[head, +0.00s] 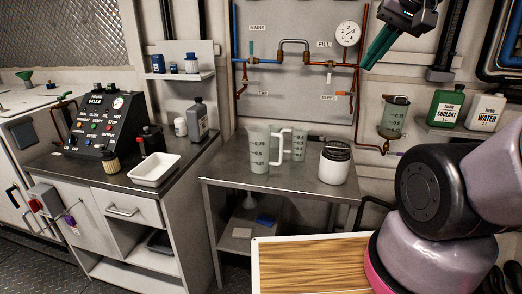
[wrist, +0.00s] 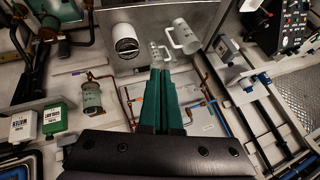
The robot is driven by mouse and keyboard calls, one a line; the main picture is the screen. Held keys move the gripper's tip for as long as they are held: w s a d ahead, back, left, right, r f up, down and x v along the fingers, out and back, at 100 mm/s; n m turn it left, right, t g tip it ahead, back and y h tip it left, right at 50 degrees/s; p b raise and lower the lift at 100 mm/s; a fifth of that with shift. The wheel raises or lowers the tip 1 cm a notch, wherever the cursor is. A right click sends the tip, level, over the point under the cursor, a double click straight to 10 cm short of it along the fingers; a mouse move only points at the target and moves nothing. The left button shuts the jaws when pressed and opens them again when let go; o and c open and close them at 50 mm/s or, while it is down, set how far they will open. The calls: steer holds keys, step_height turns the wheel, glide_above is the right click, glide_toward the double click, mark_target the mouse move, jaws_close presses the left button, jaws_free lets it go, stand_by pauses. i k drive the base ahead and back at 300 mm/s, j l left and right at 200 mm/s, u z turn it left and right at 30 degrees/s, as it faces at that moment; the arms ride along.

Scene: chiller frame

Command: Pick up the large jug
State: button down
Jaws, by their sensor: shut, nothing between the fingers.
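The large jug (head: 257,150) is pale and translucent, with dark graduation marks and a handle on its right. It stands upright on the steel table (head: 222,180). A smaller jug (head: 299,144) stands just behind and to its right. My gripper (head: 367,66) is shut and empty, raised high at the upper right in front of the pipe panel, well apart from the jugs. In the wrist view the shut green fingers (wrist: 161,74) are in the middle; the large jug (wrist: 186,37) and the smaller jug (wrist: 158,52) show beyond the tips.
A white jar with a black lid (head: 335,164) stands right of the jugs. A gauge and pipe panel (head: 265,45) rises behind the table. A white tray (head: 154,170) and a grey bottle (head: 198,122) are on the left counter. A wooden surface (head: 308,265) lies in front.

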mark_target(259, 135)
steer(key=j+z, duration=0.25)
steer(key=j, duration=0.5)
steer(key=k+j+z, duration=0.15)
steer(key=j+z, duration=0.15)
steer(key=j, duration=0.45)
